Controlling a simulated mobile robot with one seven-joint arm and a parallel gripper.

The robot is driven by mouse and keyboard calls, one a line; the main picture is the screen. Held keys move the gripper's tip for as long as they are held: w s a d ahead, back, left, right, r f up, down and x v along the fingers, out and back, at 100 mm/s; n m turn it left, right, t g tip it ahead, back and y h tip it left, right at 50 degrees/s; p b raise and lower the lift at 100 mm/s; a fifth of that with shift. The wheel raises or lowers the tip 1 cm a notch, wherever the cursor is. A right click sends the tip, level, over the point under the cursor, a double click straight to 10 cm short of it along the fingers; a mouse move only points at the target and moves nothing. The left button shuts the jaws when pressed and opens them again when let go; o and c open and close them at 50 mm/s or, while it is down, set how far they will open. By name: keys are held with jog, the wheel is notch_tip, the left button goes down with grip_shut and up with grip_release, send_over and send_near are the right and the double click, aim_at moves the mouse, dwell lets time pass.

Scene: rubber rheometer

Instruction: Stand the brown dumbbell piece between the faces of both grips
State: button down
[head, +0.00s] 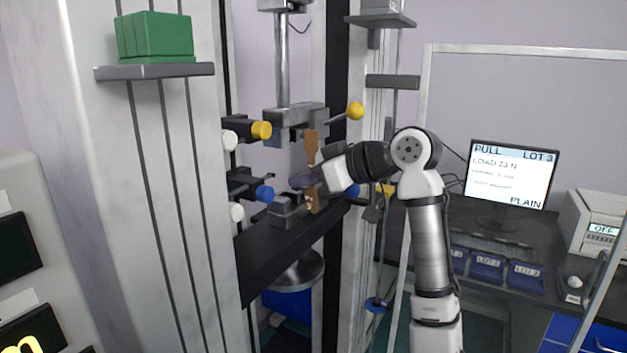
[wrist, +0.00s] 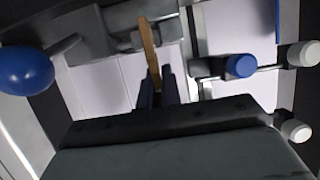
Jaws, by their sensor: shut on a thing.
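The brown dumbbell piece (head: 311,148) stands roughly upright in the head view. My gripper (head: 306,181) is shut on it around its middle; dark fingers (wrist: 155,90) pinch the piece (wrist: 150,48) in the wrist view. The upper grip (head: 298,118) is a grey block on a vertical rod, and the piece's top is close to its lower right side. The lower grip (head: 286,213) is a grey block on the black crossbeam, close to the piece's lower end. A grey grip block (wrist: 112,42) lies past the piece in the wrist view. I cannot tell whether either end is between the faces.
A yellow ball knob (head: 355,110) and yellow knob (head: 261,130) flank the upper grip. A blue knob (head: 265,193) sits left of the lower grip. The wrist view shows a blue ball (wrist: 25,75) and blue knob (wrist: 240,66). A monitor (head: 511,173) stands right.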

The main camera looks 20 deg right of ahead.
jog(key=shift+w+a+p, duration=0.55)
jog(key=shift+w+a, duration=1.3)
jog(key=shift+w, duration=0.05)
jog(key=shift+f, duration=0.25)
jog(key=c, duration=1.5)
grip_release()
jog(key=b+v, duration=0.4)
jog(key=v, duration=0.9)
jog(key=shift+s+d+r, duration=0.1)
jog(key=shift+s+d, duration=0.15)
jog(key=shift+s, duration=0.05)
jog(key=shift+d, duration=0.1)
